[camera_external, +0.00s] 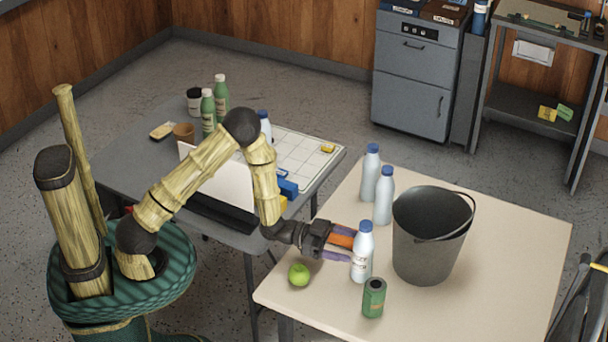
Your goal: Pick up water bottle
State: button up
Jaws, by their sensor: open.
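A white water bottle with a blue cap (362,256) stands upright on the beige table (500,235), near its front left. My gripper (348,246) is open and points right at this bottle, low over the table. Its orange and purple fingers reach up to the bottle's left side, and the bottle hides part of the fingertips. I cannot tell whether they touch it. Two similar bottles with blue caps, one at the back (370,175) and one just in front of it (384,197), stand upright behind my gripper.
A dark bucket (425,245) stands right of the near bottle. A green can (374,298) stands in front of it, and a green apple (299,274) lies below my gripper. A grey table (140,150) with a laptop and bottles is at left. The beige table's right side is clear.

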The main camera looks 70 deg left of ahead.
aim_at(366, 224)
jog(key=shift+w, duration=0.1)
jog(key=x, duration=0.5)
jog(key=shift+d+r, duration=0.1)
dwell(0.3)
jog(key=c, duration=1.4)
jog(key=shift+r, duration=0.2)
notch_tip(366, 224, up, 10)
jog(key=shift+f+p, duration=0.15)
jog(key=shift+p, duration=0.5)
